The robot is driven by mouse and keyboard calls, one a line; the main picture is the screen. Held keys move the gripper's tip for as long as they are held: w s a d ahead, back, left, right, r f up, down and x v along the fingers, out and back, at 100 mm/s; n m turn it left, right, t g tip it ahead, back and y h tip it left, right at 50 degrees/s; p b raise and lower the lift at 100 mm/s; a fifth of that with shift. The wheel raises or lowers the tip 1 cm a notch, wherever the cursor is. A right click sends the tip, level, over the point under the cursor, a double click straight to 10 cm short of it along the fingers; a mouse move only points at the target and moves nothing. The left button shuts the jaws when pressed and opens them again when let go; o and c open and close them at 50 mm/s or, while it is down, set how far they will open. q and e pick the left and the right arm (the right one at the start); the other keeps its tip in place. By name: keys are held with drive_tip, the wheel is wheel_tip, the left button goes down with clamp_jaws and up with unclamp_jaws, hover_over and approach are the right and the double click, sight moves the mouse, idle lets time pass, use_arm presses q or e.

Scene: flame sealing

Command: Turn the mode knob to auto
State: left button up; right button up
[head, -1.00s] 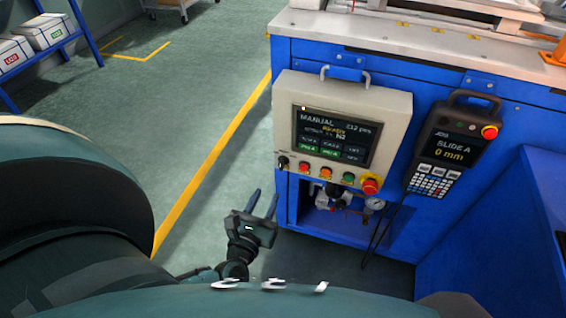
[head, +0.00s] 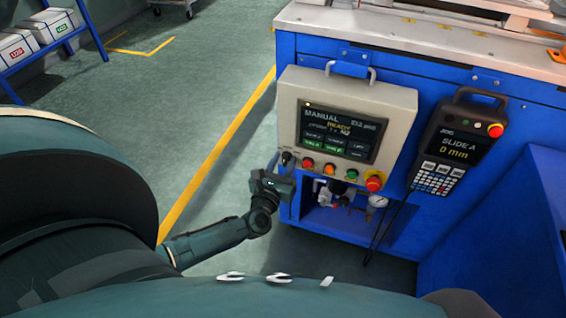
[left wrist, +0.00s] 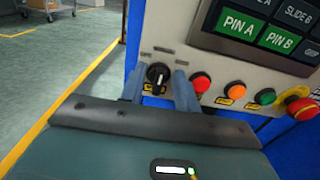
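The mode knob (left wrist: 158,75) is a small black rotary knob at the left end of the control panel's lower row; in the head view it shows small (head: 286,157), just beyond my gripper. The beige control panel (head: 400,105) has a screen (head: 338,134) reading MANUAL. My left gripper (left wrist: 157,82) is open, with one finger to each side of the knob and visible gaps between; it also shows in the head view (head: 281,164). Whether it touches the knob cannot be told. My right gripper is out of view.
Red (left wrist: 200,82), orange (left wrist: 234,90) and green (left wrist: 264,96) buttons sit right of the knob, then a red emergency stop (head: 375,181). A handheld pendant (head: 456,145) hangs on the blue machine (head: 430,85) at right. Open floor lies left of the panel.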

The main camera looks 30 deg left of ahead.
use_arm(q)
clamp_jaws()
drive_tip(key=m, duration=0.2)
drive_tip(key=shift+d+m, duration=0.1)
drive_tip(key=shift+m, duration=0.3)
drive_tip(key=m, duration=0.3)
drive_tip(key=shift+d+f+p, duration=0.1)
drive_tip(key=shift+p, duration=0.3)
drive_tip(key=shift+m, duration=1.2)
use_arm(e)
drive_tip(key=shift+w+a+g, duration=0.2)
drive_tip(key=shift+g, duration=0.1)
use_arm(q)
drive_tip(key=shift+f+m, duration=0.1)
drive_tip(key=shift+m, duration=0.3)
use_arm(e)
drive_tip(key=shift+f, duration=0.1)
